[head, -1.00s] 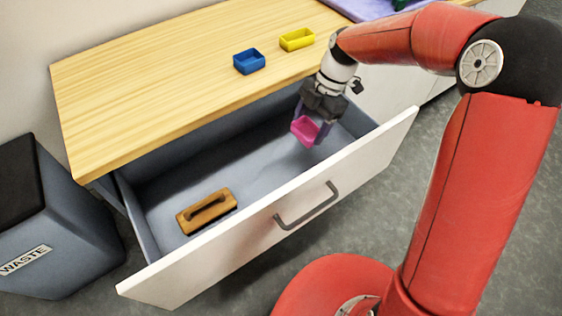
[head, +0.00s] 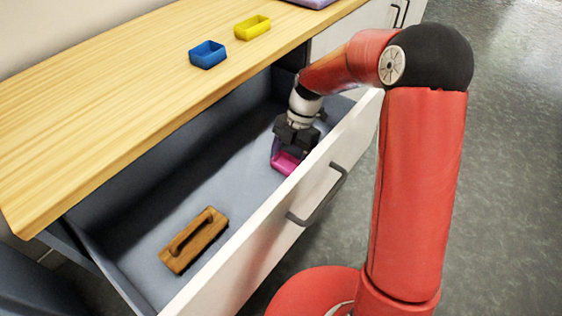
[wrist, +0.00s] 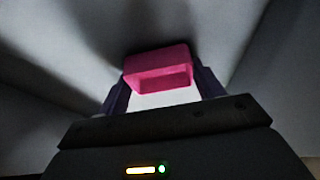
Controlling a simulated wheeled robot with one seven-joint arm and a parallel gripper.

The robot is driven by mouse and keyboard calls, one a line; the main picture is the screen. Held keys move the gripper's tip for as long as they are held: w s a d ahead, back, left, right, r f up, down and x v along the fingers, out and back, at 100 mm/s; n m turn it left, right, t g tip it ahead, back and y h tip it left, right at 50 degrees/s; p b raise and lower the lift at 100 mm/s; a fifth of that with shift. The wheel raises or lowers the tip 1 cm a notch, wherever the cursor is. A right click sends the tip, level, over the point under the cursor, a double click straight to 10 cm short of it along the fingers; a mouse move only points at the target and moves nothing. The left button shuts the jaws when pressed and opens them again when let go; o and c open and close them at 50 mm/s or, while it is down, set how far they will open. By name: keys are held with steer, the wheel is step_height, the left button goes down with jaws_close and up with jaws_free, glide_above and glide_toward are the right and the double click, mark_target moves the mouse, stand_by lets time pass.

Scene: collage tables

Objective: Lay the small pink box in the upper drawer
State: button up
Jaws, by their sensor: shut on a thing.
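The small pink box (head: 286,162) is between the fingers of my gripper (head: 289,155), low inside the open upper drawer (head: 240,182). My gripper is shut on it. In the wrist view the pink box (wrist: 158,66) is held between both fingertips of my gripper (wrist: 160,84), with the grey drawer interior around it. I cannot tell whether the box touches the drawer floor. The drawer is pulled out, with a white front and a dark handle (head: 320,197).
A brown wooden block with a handle (head: 194,240) lies on the drawer floor, left of my gripper. A blue box (head: 207,54) and a yellow box (head: 252,27) stand on the wooden top (head: 120,85). The drawer floor between the block and my gripper is clear.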

steer(key=o, duration=0.9)
steer(key=shift+o, duration=0.2)
steer(key=shift+r, duration=0.1)
steer(key=p+v, duration=0.2)
steer(key=v, duration=1)
